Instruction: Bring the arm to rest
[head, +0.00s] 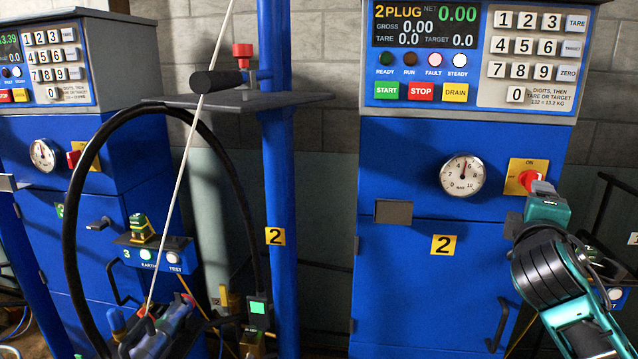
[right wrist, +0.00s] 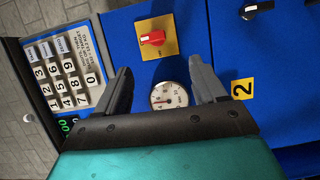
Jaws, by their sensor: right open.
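My right gripper (head: 540,190) comes in from the lower right, in front of the blue scale cabinet 2 (head: 400,270). In the right wrist view its two grey fingers (right wrist: 163,85) are spread wide with nothing between them. The red rotary switch (head: 528,181) on its yellow plate marked ON is just behind the fingertips in the head view. The right wrist view shows the switch (right wrist: 152,38) whole, beyond the fingers and apart from them. The round gauge (head: 462,174) is left of the switch. My left gripper is not in view.
Cabinet 2's panel (head: 470,60) reads 2 PLUG and NET 0.00; its FAULT and STEADY lamps are lit. A blue post (head: 277,180), a small shelf (head: 240,101) and a looped black hose (head: 75,200) stand left. Another blue cabinet (head: 130,155) is farther left.

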